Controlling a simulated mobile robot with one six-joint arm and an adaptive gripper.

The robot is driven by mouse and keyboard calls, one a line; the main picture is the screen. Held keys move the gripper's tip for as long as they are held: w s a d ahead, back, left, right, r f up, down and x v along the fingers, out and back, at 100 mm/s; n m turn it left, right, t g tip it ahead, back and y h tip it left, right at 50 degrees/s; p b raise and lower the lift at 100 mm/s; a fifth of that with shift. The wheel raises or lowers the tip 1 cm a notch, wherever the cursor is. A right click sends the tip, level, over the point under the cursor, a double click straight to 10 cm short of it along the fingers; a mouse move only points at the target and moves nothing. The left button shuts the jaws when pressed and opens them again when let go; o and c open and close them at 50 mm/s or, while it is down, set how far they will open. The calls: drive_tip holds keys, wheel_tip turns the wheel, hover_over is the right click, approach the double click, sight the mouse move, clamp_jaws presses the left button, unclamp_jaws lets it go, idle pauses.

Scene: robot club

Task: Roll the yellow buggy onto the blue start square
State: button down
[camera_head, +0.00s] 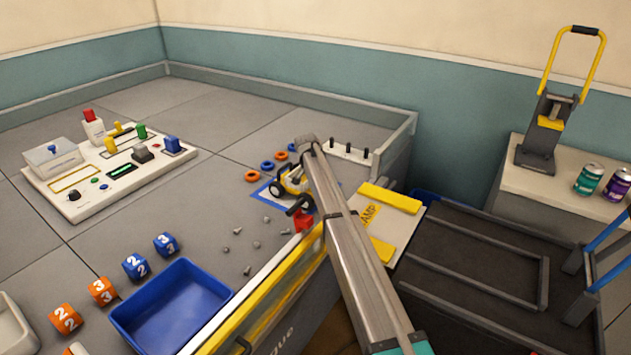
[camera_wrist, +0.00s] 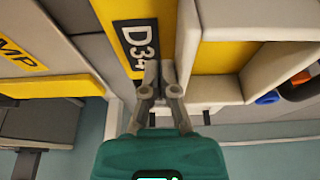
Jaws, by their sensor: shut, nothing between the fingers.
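In the head view, the yellow buggy (camera_head: 291,181) with dark wheels stands on the grey table, partly behind my arm. The blue start square (camera_head: 259,190) is a blue outline on the table. The buggy is at its right part; how much of it lies inside the outline is hidden. In the wrist view, my gripper (camera_wrist: 160,77) is shut and empty, its fingertips in front of a dark label reading "D34" on a yellow panel (camera_wrist: 218,62). I cannot make out my gripper in the head view. The buggy is not recognisable in the wrist view.
A yellow-and-white ramp board (camera_head: 398,197) lies right of the table beside a dark cart (camera_head: 470,255). A red clamp-like piece (camera_head: 303,222) sits at the table edge. Small grey screws, orange and blue rings (camera_head: 267,165), a blue tray (camera_head: 170,308) and a control panel (camera_head: 110,170) occupy the table.

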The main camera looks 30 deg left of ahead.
drive_tip(key=shift+a, duration=1.1)
drive_tip(key=shift+d, duration=0.1)
drive_tip(key=shift+r, duration=0.1)
drive_tip(key=shift+d+r+p, duration=0.7)
drive_tip(key=shift+r+p, duration=0.2)
drive_tip(key=shift+p, duration=0.1)
drive_tip(key=shift+r, duration=0.1)
wheel_tip(320, 180, up, 9)
drive_tip(key=p, duration=0.9)
idle(0.4)
drive_tip(key=shift+d, duration=0.15)
